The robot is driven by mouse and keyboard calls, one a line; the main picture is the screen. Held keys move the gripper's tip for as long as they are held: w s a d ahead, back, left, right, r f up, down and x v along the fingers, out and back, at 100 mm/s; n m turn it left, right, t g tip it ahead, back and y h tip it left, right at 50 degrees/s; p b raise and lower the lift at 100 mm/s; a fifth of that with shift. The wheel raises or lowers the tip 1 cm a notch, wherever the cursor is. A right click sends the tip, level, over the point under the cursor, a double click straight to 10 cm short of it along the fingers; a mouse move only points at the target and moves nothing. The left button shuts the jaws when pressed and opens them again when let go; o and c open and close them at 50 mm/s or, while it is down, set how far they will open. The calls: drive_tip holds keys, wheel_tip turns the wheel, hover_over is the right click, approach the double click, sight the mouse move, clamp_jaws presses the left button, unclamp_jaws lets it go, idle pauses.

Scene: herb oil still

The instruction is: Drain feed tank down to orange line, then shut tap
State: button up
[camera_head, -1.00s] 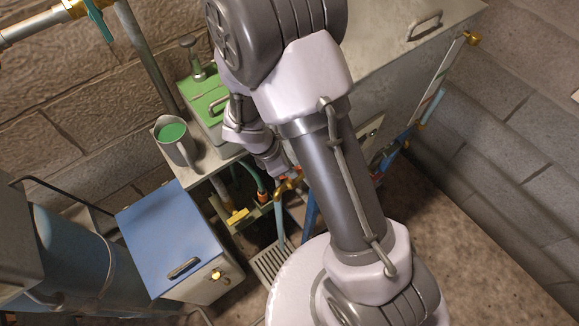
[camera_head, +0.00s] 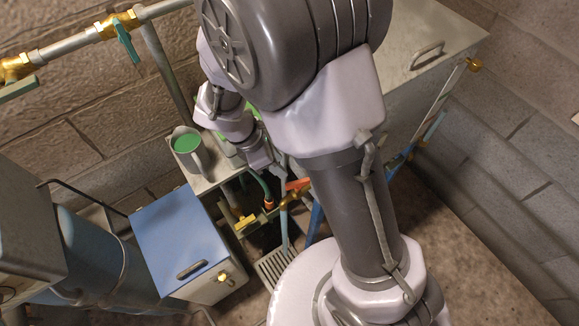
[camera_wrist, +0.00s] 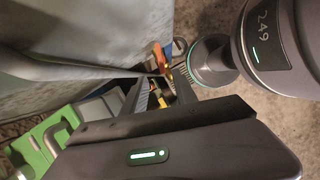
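The grey metal tank (camera_head: 432,40), which I take to be the feed tank, stands at the upper right in the head view, partly behind my arm. A gauge strip (camera_head: 440,92) with brass fittings runs down its right side; I cannot make out a liquid level or an orange line. A tap with an orange handle (camera_head: 298,184) is low beside the tank; the handle also shows in the wrist view (camera_wrist: 160,57). My gripper (camera_wrist: 163,92) has its fingers apart and points toward the tap. It looks empty; its fingertips are hard to see in the head view.
A grey jug of green liquid (camera_head: 187,143) stands on a metal shelf at the left. A blue-lidded box (camera_head: 178,235) is below it. A hose and a yellow-handled valve (camera_head: 246,222) lie near a floor grate (camera_head: 275,268). Pipework (camera_head: 80,45) crosses the upper left.

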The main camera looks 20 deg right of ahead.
drive_tip(key=shift+p+v, duration=0.4)
drive_tip(key=shift+v, duration=1.55)
idle(6.0)
